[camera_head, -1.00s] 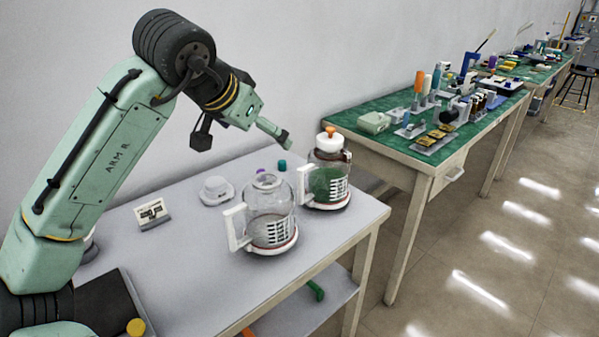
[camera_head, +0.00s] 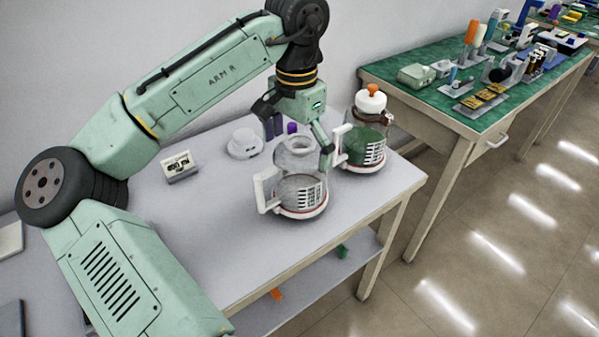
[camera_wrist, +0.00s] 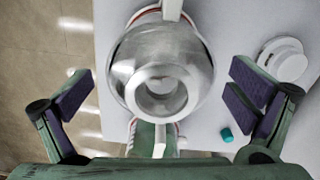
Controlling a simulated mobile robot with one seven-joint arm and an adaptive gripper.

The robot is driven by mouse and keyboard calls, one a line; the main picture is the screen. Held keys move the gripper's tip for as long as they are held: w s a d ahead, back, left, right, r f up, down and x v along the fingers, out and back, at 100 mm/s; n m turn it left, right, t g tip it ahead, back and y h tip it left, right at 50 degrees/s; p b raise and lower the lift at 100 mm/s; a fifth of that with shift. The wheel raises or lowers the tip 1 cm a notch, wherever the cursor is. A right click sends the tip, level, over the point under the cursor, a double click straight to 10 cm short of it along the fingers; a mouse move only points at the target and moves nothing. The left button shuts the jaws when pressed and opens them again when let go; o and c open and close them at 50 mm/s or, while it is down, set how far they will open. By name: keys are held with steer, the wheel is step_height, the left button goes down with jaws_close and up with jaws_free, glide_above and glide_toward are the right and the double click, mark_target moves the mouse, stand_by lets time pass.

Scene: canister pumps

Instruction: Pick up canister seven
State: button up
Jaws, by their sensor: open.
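A clear, lidless glass canister (camera_head: 298,185) with a white handle and a ringed base stands upright on the grey table (camera_head: 215,215). A second canister (camera_head: 365,140), with green contents and a white lid with an orange knob, stands just behind it to the right. I can read no number on either. My gripper (camera_head: 300,140) is open and points down over the clear canister's mouth. In the wrist view, the clear canister (camera_wrist: 160,75) lies between the spread fingers of my gripper (camera_wrist: 160,85), with no finger visibly touching it. The green canister (camera_wrist: 145,140) shows partly behind it.
A round white object (camera_head: 243,143) and a small card on a stand (camera_head: 180,165) are on the table to the left. A small teal cap (camera_wrist: 227,134) lies nearby. A green-topped bench (camera_head: 440,100) crowded with tools stands at the right. The table's front is clear.

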steer(key=shift+w+d+f+p, duration=0.15)
steer(key=shift+f+p, duration=0.1)
steer(key=shift+f, duration=0.85)
steer(key=shift+w+f+p, duration=0.15)
steer(key=shift+f+p, duration=0.05)
steer(key=shift+f, duration=0.9)
steer(key=c, duration=1.4)
steer(key=shift+r, duration=0.1)
steer(key=shift+c, duration=0.2)
